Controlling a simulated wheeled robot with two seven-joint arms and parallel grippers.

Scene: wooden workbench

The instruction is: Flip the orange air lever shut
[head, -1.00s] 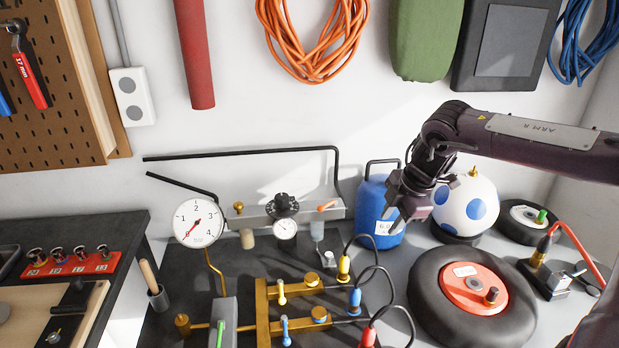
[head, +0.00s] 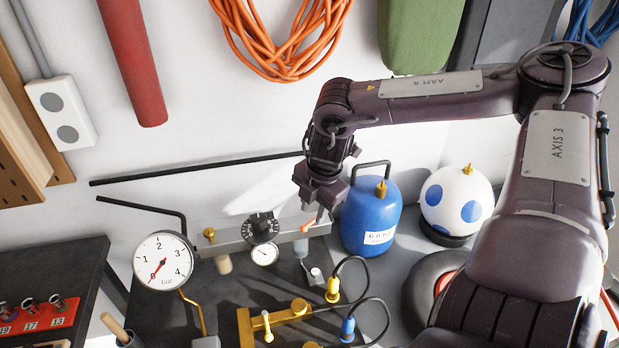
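The orange air lever (head: 308,225) sits at the right end of the grey metal rail, just above a grey cylinder. It slants up to the right. My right gripper (head: 320,211) hangs over the rail's right end, its fingers pointing down, very close to the lever's upper right end. Whether they touch cannot be told. The gap between the fingers is too small and dark to judge. My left gripper is out of view.
A blue gas bottle (head: 371,215) stands just right of my gripper. A round gauge (head: 163,260) and black knob (head: 260,228) are to the left. A yellow fitting (head: 333,290) with a hose is below.

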